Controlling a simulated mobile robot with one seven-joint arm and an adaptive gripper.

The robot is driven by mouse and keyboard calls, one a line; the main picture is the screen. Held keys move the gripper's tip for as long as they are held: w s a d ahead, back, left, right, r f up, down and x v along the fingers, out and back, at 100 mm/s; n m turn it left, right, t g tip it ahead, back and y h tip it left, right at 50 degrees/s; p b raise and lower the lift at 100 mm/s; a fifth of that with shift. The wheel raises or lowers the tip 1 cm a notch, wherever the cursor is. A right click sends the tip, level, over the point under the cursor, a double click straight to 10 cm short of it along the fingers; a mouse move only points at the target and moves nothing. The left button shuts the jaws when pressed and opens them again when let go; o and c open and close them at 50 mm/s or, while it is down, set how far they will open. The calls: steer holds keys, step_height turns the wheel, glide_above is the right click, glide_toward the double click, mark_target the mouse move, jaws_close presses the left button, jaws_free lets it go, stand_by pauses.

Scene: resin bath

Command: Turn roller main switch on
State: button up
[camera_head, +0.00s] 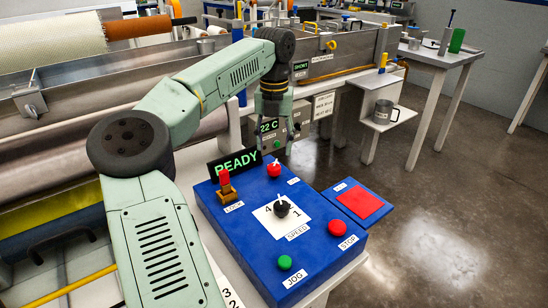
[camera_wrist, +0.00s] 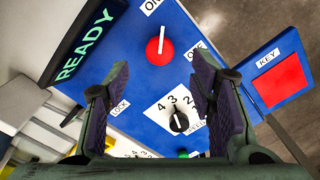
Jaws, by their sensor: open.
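The main switch is probably the round red knob with a white pointer (camera_head: 274,169) at the far end of the blue control panel (camera_head: 233,237). In the wrist view the knob (camera_wrist: 159,50) lies beyond the fingertips, centred between them, and its pointer points up the picture. A label above it reads ON; a partly hidden label is to its right. My gripper (camera_head: 273,112) is open and empty above and behind the panel, apart from the knob. Its two dark pads (camera_wrist: 160,80) are spread wide in the wrist view.
The panel also has a black speed dial (camera_head: 282,208), a red stop button (camera_head: 337,228), a green jog button (camera_head: 284,262) and a red-topped lock piece (camera_head: 225,182). A READY display (camera_head: 235,164) stands along its edge. A red key pad (camera_head: 359,202) sits to the right.

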mark_target(274, 166)
step_height(274, 166, up, 5)
stand_by(0.4)
